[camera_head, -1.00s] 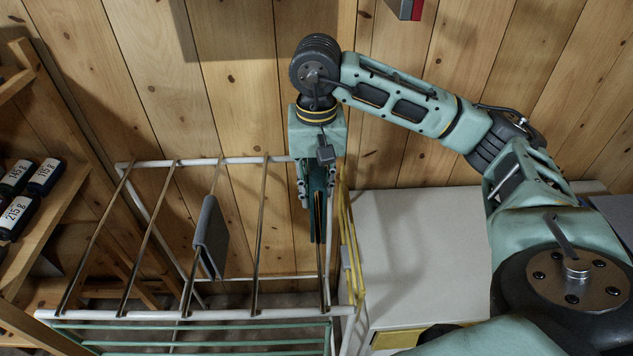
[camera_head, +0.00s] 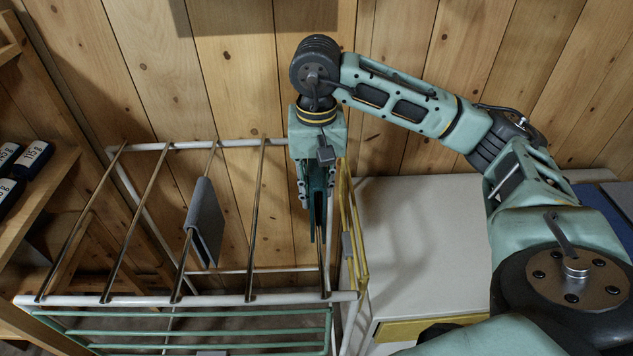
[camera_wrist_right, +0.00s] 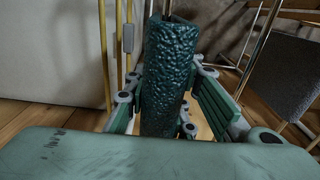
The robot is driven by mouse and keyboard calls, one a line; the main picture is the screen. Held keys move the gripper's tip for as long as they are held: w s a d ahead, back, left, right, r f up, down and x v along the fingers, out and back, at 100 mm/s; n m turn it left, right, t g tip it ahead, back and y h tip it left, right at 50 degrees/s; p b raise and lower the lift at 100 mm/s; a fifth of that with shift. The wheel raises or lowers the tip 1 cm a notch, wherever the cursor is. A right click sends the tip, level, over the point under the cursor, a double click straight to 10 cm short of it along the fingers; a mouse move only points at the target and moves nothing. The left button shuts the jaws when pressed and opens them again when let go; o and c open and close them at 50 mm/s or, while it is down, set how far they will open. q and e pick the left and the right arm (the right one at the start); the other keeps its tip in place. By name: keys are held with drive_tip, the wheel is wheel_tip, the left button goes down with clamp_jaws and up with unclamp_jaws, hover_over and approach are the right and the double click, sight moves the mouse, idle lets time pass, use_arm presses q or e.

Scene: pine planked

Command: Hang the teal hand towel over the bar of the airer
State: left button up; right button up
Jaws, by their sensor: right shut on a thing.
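The teal hand towel (camera_wrist_right: 168,75) hangs as a narrow, folded, textured strip between my right gripper's fingers in the right wrist view. In the head view it shows as a dark teal strip (camera_head: 317,212) below the gripper. My right gripper (camera_head: 317,200) is shut on it, pointing down over the right end of the airer. The airer (camera_head: 190,300) has a white frame with several brass bars. The towel lines up with the rightmost bar (camera_head: 324,272) in the head view; I cannot tell whether they touch. My left gripper is out of view.
A grey cloth (camera_head: 206,222) hangs over a middle bar of the airer. A yellow rack (camera_head: 354,235) stands close along the airer's right side, beside a white cabinet (camera_head: 425,240). Wooden shelves (camera_head: 40,185) with dark labelled items are at left. A plank wall stands behind.

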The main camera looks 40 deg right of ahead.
drive_tip(key=shift+f+b, duration=3.65)
drive_tip(key=shift+f, duration=0.45)
drive_tip(key=o, duration=0.9)
drive_tip(key=shift+o, duration=0.2)
drive_tip(key=o, duration=0.5)
drive_tip(key=shift+o, duration=0.2)
drive_tip(key=shift+r, duration=0.1)
drive_tip(key=shift+r+p, duration=2.65)
drive_tip(key=shift+r, duration=1.85)
